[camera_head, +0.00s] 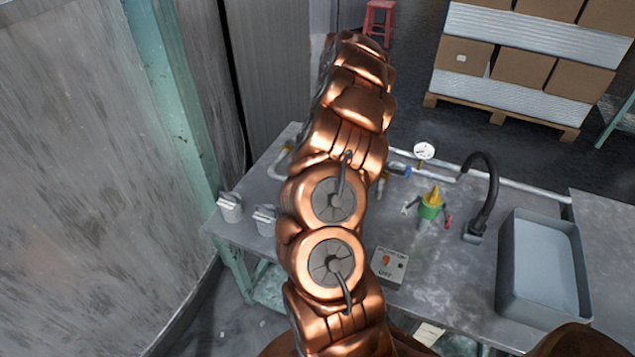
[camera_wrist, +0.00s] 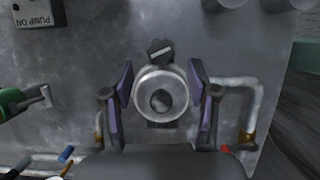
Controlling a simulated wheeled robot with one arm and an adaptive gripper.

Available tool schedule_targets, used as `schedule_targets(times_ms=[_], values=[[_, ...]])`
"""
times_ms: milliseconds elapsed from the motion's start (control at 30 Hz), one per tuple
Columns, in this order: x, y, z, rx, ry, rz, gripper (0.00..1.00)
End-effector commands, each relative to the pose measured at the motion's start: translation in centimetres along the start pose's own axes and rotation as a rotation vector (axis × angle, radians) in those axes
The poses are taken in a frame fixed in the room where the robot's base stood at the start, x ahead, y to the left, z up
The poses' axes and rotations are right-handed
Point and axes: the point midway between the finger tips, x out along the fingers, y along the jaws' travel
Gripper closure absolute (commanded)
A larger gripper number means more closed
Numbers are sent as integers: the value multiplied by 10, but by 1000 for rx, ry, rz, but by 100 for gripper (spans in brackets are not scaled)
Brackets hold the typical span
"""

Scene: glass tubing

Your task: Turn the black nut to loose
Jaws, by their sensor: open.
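In the wrist view, a round pale metal or glass fitting (camera_wrist: 146,78) with a dark round centre stands on the grey table. A small black nut or knob (camera_wrist: 160,50) with a light line across it sits at its upper edge. My gripper (camera_wrist: 159,84) is open, with one purple-padded finger on each side of the round fitting. The black nut lies just beyond the fingertips, apart from them. I cannot tell whether the pads touch the fitting. In the head view my copper-coloured arm hides the gripper and this fitting.
The grey table (camera_head: 440,275) carries a pump switch box (camera_head: 389,267), a green and yellow fitting (camera_head: 431,205), a pressure gauge (camera_head: 424,151), a black faucet (camera_head: 488,190) and a sink basin (camera_head: 512,315). Two grey containers (camera_head: 230,208) stand at the left edge. Pipes (camera_wrist: 242,90) run beside my gripper.

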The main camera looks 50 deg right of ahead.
Motion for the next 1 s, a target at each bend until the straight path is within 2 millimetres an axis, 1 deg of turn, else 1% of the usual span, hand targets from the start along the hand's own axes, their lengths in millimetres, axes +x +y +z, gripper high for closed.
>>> schedule_targets(times_ms=[200,400,567,767,800,833,1000], values=[[27,0,2,0,-4,1,41],[43,0,0,-1,1,1,41],[48,0,1,-1,0,1,41],[48,0,0,-1,1,0,41],[48,0,0,-1,1,0,42],[48,0,0,-1,1,0,45],[48,0,0,-1,1,0,63]])
